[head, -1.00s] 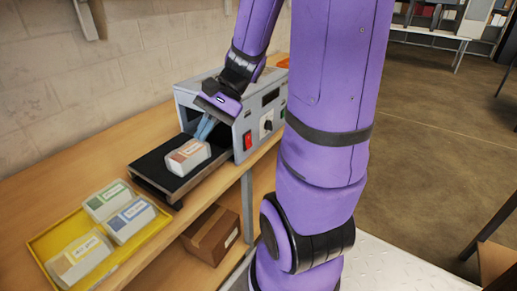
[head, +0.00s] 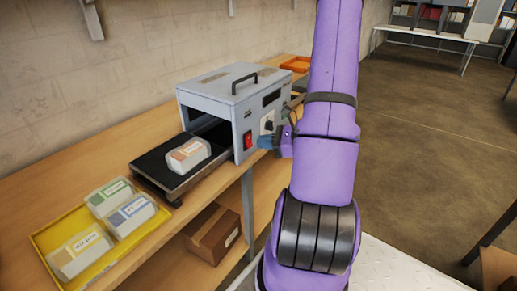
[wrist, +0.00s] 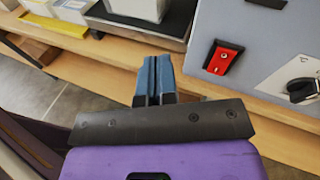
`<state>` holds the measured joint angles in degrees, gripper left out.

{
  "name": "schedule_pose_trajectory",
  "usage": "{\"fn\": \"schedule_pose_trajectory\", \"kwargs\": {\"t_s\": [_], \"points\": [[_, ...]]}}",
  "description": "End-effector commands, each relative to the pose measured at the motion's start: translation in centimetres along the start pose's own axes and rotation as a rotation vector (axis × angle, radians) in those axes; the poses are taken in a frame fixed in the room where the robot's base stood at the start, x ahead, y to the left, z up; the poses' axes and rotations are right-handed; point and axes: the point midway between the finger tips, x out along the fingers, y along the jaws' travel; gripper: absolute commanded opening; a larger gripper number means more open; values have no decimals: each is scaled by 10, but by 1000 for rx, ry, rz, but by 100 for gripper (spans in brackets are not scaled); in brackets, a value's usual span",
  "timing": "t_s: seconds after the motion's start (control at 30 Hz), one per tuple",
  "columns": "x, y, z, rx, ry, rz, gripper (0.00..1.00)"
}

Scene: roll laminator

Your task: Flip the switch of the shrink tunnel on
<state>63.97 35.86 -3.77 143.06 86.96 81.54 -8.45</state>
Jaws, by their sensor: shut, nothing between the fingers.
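The shrink tunnel (head: 215,95) is a grey box with a top handle, standing on the wooden bench. Its red rocker switch (head: 248,140) is on the front panel, left of a dark knob. In the wrist view the switch (wrist: 223,58) shows large in a black frame, up and right of my fingertips. My gripper (wrist: 154,62) has blue fingers pressed together, empty, apart from the switch. In the head view my gripper (head: 266,142) is in front of the panel, right of the switch, partly hidden by my arm.
A boxed pack (head: 187,155) sits on the dark conveyor (head: 160,180) at the tunnel mouth. A yellow tray (head: 48,236) holds several packs at the left. A cardboard box (head: 213,233) is on the lower shelf. An orange tray (head: 297,63) lies behind the tunnel.

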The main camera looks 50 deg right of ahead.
Motion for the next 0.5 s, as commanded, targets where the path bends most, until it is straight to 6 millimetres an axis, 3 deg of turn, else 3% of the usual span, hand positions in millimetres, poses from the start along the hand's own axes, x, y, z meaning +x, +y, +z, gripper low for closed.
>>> {"fn": "schedule_pose_trajectory", "kwargs": {"t_s": [0.03,0.2,0.5], "points": [[-9,-5,-15,45,-1,-60,0],[-34,-18,-53,150,-2,-231,0],[-56,-24,-83,226,1,-367,0]]}}
